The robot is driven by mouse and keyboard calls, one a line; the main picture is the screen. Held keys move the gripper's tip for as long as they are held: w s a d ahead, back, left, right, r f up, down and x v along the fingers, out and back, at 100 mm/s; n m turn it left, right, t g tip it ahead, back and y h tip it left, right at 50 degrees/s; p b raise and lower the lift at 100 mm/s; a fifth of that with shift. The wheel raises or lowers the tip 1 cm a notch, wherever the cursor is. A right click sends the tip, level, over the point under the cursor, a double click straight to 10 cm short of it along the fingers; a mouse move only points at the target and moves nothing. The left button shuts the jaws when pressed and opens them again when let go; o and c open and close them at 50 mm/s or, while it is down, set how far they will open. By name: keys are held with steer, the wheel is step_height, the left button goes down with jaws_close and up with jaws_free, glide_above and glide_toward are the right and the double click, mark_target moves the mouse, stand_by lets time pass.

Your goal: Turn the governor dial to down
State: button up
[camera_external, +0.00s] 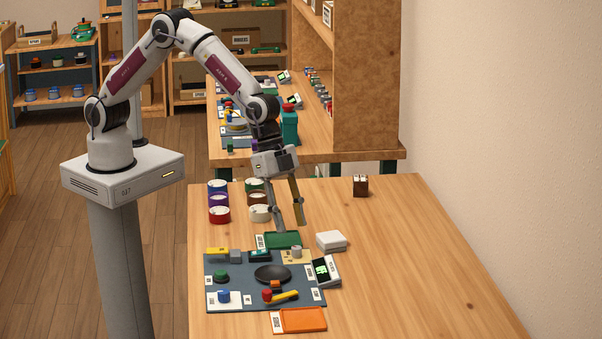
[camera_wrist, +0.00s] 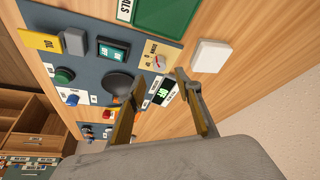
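A small whitish dial (camera_external: 296,251) sits on a cream plate at the back right of the blue-grey panel (camera_external: 235,290). My gripper (camera_external: 289,226) is above the table, behind and above the dial. Its two fingers are spread apart with nothing between them. In the wrist view the gripper (camera_wrist: 160,82) shows open, with the dial just beyond the fingertips.
The panel also holds a black round dish (camera_external: 272,274), a green button (camera_external: 221,276), a blue knob (camera_external: 224,296) and a red-and-yellow lever (camera_external: 283,296). A small display (camera_external: 326,270) and white box (camera_external: 331,241) stand right. Coloured rings stand behind. The table's right side is mostly clear.

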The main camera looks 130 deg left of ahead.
steer(key=shift+v, duration=3)
steer(key=shift+s, duration=0.15)
steer(key=s+f+n+g, duration=0.2)
steer(key=s, duration=0.5)
steer(key=s+r+t, duration=0.1)
steer(key=s+r, duration=0.5)
steer(key=s, duration=0.6)
steer(key=s+d+r+t, duration=0.1)
steer(key=s+r, duration=0.4)
steer(key=s, duration=0.7)
steer(key=s+d+r+t+y, duration=0.1)
steer(key=s+r, duration=0.5)
steer(key=s, duration=0.6)
steer(key=shift+r+n, duration=0.3)
steer(key=shift+r, duration=0.05)
